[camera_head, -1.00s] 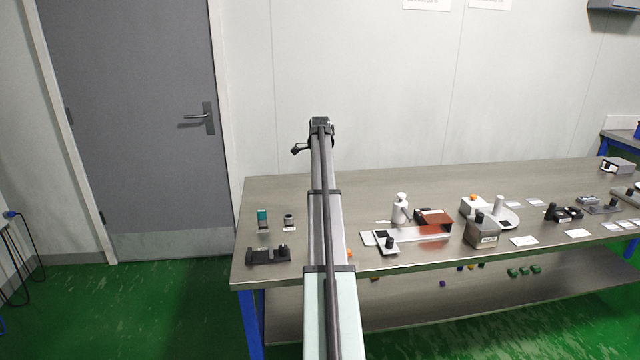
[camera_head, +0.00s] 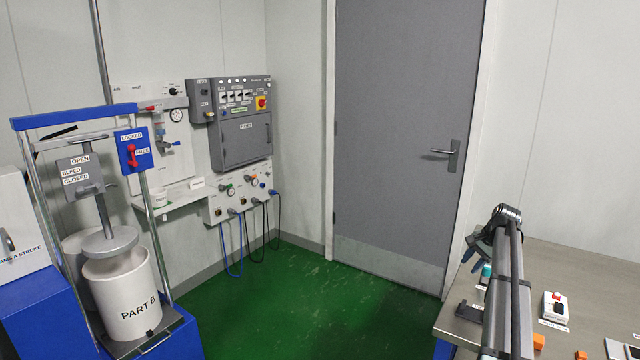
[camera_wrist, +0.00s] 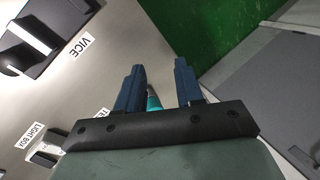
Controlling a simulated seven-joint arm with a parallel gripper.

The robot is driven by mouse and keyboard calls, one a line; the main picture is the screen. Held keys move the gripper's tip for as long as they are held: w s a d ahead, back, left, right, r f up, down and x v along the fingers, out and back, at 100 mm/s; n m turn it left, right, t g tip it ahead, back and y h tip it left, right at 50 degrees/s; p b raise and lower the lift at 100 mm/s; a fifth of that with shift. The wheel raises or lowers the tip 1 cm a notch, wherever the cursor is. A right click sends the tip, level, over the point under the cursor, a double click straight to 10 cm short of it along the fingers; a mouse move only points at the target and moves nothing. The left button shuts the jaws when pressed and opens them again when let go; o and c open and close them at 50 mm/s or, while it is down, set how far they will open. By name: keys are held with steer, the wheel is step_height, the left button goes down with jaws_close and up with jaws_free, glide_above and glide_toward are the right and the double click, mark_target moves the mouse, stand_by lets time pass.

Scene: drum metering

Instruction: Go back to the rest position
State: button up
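My gripper (camera_head: 472,254) is at the right in the head view, at the end of my dark arm, over the left end of the steel bench. In the wrist view my gripper (camera_wrist: 158,64) shows two blue fingers spread apart with a clear gap. A teal-topped item (camera_wrist: 153,102) shows between and beyond the fingers, partly hidden by the gripper's dark front bar. It also shows beside my arm in the head view (camera_head: 486,271). I see no contact between it and the fingers. No rest position is marked in view.
The bench (camera_head: 590,270) carries a small box with red and black parts (camera_head: 555,306). A black vice (camera_wrist: 45,35) lies left in the wrist view. A grey door (camera_head: 405,130), wall panels (camera_head: 240,140) and a blue-framed drum press (camera_head: 130,290) stand leftward. Green floor (camera_head: 300,310) is clear between.

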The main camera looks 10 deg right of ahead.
steer(key=w+a+f+n+y, duration=0.1)
steer(key=a+f+n, duration=0.35)
steer(key=a, duration=0.55)
steer(key=w+a+f+n+y, duration=0.1)
steer(key=a+f+n, duration=0.2)
steer(key=a+f, duration=0.45)
steer(key=s+a+f+n+g, duration=0.1)
steer(key=s+a+f+g, duration=0.1)
steer(key=s+a+f, duration=1)
steer(key=s+a+f+n+g, duration=0.25)
steer(key=s+a+f, duration=0.45)
steer(key=a+f, duration=0.5)
steer(key=s+a+f+n+g+h, duration=0.1)
steer(key=s+f, duration=0.3)
steer(key=s, duration=0.7)
steer(key=s+a+f+n+g+h, duration=0.1)
steer(key=s+a+f+g, duration=0.2)
steer(key=s, duration=0.9)
steer(key=s+a+f+n+g+h, duration=0.1)
steer(key=s+a+f+g, duration=0.1)
steer(key=s+f, duration=0.5)
steer(key=s+a, duration=0.1)
steer(key=s, duration=0.4)
steer(key=shift+a+f+h, duration=0.15)
steer(key=shift+a+h, duration=0.05)
steer(key=shift+h, duration=0.2)
